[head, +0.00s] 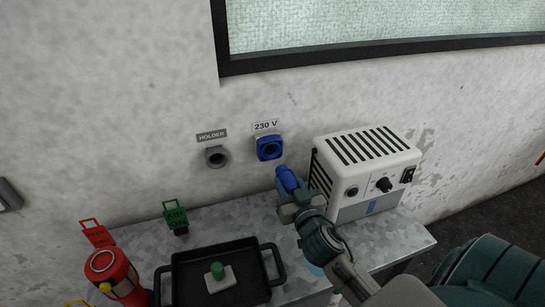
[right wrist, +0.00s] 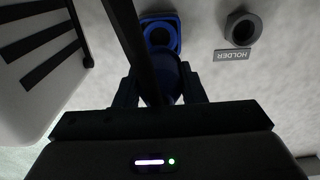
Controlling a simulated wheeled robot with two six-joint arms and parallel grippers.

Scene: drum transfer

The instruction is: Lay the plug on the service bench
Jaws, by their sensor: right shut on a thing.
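My right gripper (head: 297,208) is shut on the blue plug (head: 287,179). It holds the plug above the service bench (head: 228,222), a grey mottled metal top, just left of the white unit. The plug's tip points towards the wall, below the blue 230 V socket (head: 269,148), with a small gap between them in the head view. The right wrist view shows the plug (right wrist: 174,80) between the dark fingers, partly hidden by a dark bar, with the socket (right wrist: 160,33) beyond it. My left gripper is not in view.
A grey holder (head: 216,156) is on the wall left of the socket. The white vented unit (head: 365,165) stands on the bench at right. A black tray (head: 180,284) with a green knob (head: 217,270), a red cylinder (head: 110,272) and a green tag (head: 175,216) are at left.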

